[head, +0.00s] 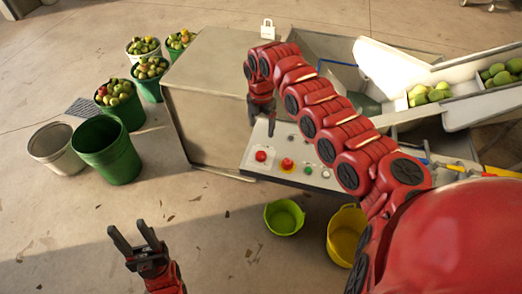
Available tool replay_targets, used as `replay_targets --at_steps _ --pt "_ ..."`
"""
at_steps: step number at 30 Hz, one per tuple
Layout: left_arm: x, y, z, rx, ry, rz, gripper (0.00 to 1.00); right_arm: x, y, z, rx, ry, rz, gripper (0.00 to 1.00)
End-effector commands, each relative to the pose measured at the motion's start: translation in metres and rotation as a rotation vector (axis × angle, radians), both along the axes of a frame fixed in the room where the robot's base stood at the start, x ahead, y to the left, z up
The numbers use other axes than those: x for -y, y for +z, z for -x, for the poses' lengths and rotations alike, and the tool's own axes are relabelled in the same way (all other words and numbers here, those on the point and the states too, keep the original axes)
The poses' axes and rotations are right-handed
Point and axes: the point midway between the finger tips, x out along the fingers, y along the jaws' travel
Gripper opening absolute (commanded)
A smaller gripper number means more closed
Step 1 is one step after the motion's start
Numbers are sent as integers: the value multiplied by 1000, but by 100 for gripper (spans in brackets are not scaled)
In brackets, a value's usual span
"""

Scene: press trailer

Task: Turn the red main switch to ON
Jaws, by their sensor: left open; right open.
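The control panel (268,170) is a light plate on the front of the machine. It carries a red knob (261,156) at its left and a second red knob on a yellow base (287,164) to the right of that. I cannot tell which one is the main switch, or its position. My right gripper (262,116) is open, fingers pointing down, at the panel's upper left, above the red knobs in the picture. It holds nothing that I can see. My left gripper (129,232) is open and empty over the floor at lower left, away from the panel.
A green button (308,170) sits right of the red knobs. A large metal box (205,100) stands left of the panel. A lime bowl (284,217) and yellow bucket (346,235) are below it. Several fruit buckets and an empty green bucket (107,151) stand at left.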

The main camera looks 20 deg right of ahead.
Motion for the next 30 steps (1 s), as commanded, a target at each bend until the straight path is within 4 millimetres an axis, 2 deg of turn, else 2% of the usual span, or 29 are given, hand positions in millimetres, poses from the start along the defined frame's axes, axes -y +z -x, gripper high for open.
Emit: replay_targets --at_steps 1,8,12,18,24,30 --pt "0 7 0 0 0 0 50 -2 -8 2 -8 1 -3 82" --pt "0 22 0 0 0 0 50 -3 -65 2 -6 2 -4 82" --pt "0 24 0 0 0 0 50 -4 -99 1 -3 1 -4 82" --pt "0 20 0 0 0 0 50 -2 -132 0 1 -2 -3 82" --pt "0 18 0 0 0 0 50 -2 -146 -1 3 0 -2 82" --pt "0 18 0 0 0 0 50 0 -149 -1 3 -3 -2 82"
